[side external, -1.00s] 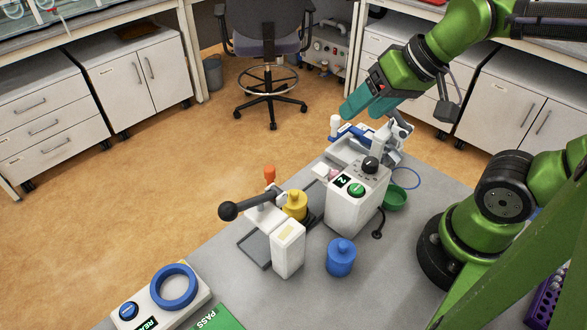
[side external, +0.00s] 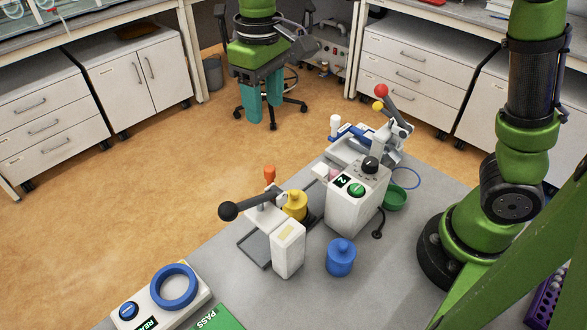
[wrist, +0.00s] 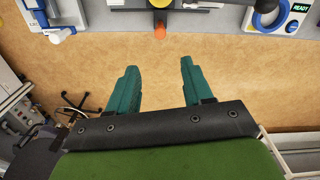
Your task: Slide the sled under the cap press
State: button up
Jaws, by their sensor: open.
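My gripper (side external: 263,112) hangs pointing down in front of the far-left edge of the bench, its teal fingers apart and nothing between them. Its fingers also show in the wrist view (wrist: 159,68), with only floor between them. What looks like the sled is a blue piece (side external: 352,131) with a white knob (side external: 335,124) at its outer end. It lies on the white press base at the back of the bench, apart from my gripper. What looks like the cap press (side external: 384,145) stands beside it, its lever raised with a red ball (side external: 381,90) and a yellow ball.
A white control box (side external: 352,200) stands nearer than the press, with a green bowl (side external: 394,198) beside it. A blue ring (side external: 173,286) sits at the front left.

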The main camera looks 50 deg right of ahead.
aim_at(269, 168)
notch_tip(269, 168, down, 15)
jog(key=shift+f, duration=0.1)
dwell(0.4)
grip_shut()
